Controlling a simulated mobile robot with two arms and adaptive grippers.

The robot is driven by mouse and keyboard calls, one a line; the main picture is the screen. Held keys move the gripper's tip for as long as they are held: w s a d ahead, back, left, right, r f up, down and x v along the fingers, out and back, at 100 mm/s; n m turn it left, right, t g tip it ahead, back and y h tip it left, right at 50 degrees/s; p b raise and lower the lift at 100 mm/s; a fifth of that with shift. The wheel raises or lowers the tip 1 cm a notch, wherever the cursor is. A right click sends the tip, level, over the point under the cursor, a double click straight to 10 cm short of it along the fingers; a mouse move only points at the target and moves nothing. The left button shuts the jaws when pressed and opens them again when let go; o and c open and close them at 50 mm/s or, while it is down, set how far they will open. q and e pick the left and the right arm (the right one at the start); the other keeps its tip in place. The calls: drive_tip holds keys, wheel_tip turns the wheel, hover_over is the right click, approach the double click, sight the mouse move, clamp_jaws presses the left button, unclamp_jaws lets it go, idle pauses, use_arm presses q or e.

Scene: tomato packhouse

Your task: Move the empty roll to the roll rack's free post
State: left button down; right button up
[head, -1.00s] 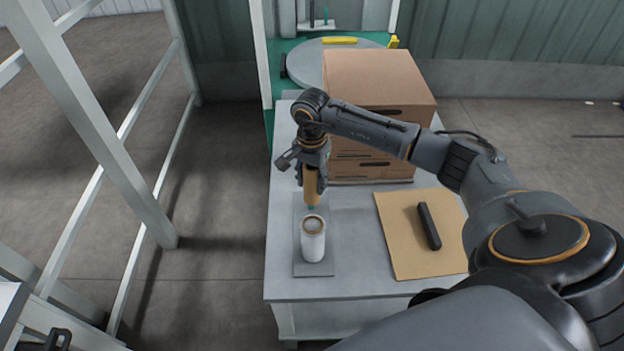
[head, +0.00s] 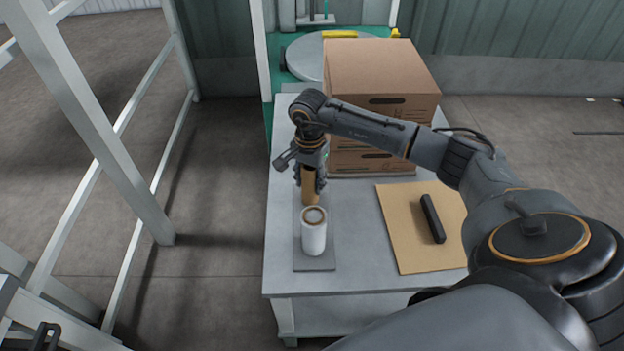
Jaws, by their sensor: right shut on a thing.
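The empty roll (head: 309,193), a bare brown cardboard tube, is upright in my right gripper (head: 309,180), which is shut on it. The roll rack (head: 314,264) is a flat grey plate on the table with a full white roll (head: 314,236) standing on its front part. The empty roll is just behind the white roll, over the rack's rear part. Its lower end is hidden by the white roll, and the free post does not show. I cannot tell if the tube is around the post. A dark part of my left gripper (head: 46,336) shows at the bottom left corner.
Brown cardboard boxes (head: 382,75) are stacked behind my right forearm. A tan mat (head: 405,250) with a black bar (head: 433,218) on it lies right of the rack. A white frame (head: 100,120) stands at the left, with open floor between it and the table (head: 282,270).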

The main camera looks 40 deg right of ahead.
sight(310, 168)
drive_tip(key=o, duration=1.1)
drive_tip(key=shift+r+p, duration=0.15)
drive_tip(key=shift+p, duration=0.15)
drive_tip(key=shift+r+p, duration=0.6)
drive_tip(key=shift+r, duration=0.3)
drive_tip(key=shift+r+p, duration=0.8)
drive_tip(key=shift+r, duration=0.55)
drive_tip(key=shift+r+p, duration=1)
drive_tip(key=shift+r, duration=0.75)
drive_tip(key=shift+a+f, duration=0.1)
drive_tip(key=shift+f, duration=0.05)
